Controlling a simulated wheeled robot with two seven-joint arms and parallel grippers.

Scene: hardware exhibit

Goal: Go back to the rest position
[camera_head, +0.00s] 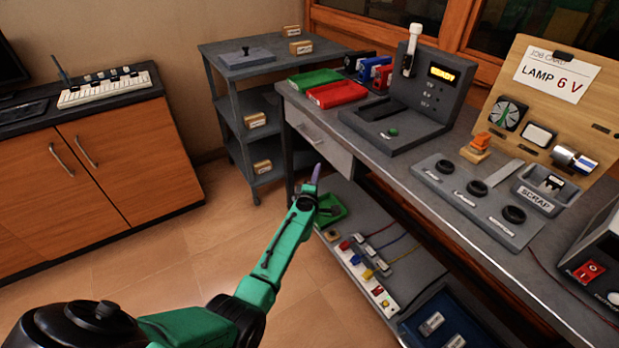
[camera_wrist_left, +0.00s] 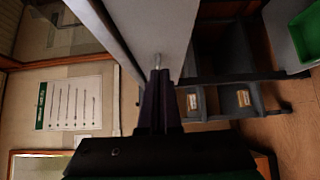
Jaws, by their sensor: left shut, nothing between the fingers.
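My left arm, green with black joints, reaches in from the lower left of the head view. My left gripper (camera_head: 317,172) is in front of the workbench's drawer (camera_head: 318,146), near the bench's left end. Its fingers are shut and hold nothing. In the left wrist view the shut fingers (camera_wrist_left: 161,76) point at the pale drawer front (camera_wrist_left: 150,25), with a small metal handle (camera_wrist_left: 157,59) just beyond the tips. I cannot tell whether the tips touch the handle. The drawer looks closed in the head view. My right gripper is not in view.
The workbench (camera_head: 437,225) fills the right side, with a lower shelf (camera_head: 343,249) carrying small parts and a green tray (camera_head: 330,210). A grey shelf cart (camera_head: 240,125) stands behind. A wooden cabinet (camera_head: 135,160) is at left. The floor between is clear.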

